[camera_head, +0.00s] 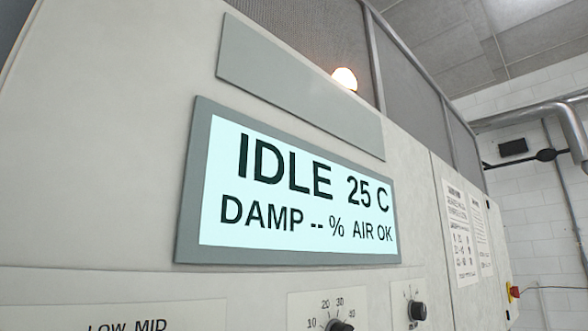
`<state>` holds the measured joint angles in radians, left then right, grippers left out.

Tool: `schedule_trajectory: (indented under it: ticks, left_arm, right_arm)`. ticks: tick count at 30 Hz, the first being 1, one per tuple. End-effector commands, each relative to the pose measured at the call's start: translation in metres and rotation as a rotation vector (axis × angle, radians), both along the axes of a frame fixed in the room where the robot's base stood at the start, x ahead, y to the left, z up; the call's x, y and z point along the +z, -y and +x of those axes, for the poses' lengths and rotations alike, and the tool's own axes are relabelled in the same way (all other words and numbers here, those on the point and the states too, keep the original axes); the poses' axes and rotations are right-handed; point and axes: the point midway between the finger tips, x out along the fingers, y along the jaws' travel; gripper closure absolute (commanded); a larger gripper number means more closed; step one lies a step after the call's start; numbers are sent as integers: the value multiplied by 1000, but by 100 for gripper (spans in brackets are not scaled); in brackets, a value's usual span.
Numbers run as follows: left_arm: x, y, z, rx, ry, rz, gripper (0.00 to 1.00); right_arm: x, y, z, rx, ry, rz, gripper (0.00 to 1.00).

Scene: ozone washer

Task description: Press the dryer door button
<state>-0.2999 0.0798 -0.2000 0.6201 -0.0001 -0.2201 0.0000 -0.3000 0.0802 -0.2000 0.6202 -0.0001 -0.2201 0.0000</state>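The front panel (100,130) of a machine fills most of the head view, seen close and from below at a slant. Its lit display (290,195) reads "IDLE 25 C" and "DAMP -- % AIR OK". Below it are a black dial (340,326) with numbers from 10 to 40, cut by the lower edge, and a smaller black knob (416,310). A label plate (130,318) reads "LOW MID" at the lower left. I cannot see a button marked for the door. Neither of my grippers is in view.
An orange lamp (345,78) glows on top of the machine. Paper notices (467,232) hang on the panel further right. A red and yellow switch (514,292) sits at the far right edge. A metal pipe (530,116) runs along the white brick wall.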

Motion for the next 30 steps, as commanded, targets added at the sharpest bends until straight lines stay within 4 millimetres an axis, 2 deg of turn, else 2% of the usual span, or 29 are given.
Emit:
schedule_trajectory:
  ticks: [1,8,30]
  left_arm:
    - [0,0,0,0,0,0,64]
    - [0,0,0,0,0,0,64]
    - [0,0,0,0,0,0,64]
  right_arm:
    - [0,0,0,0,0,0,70]
    - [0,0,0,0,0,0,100]
    - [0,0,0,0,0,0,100]
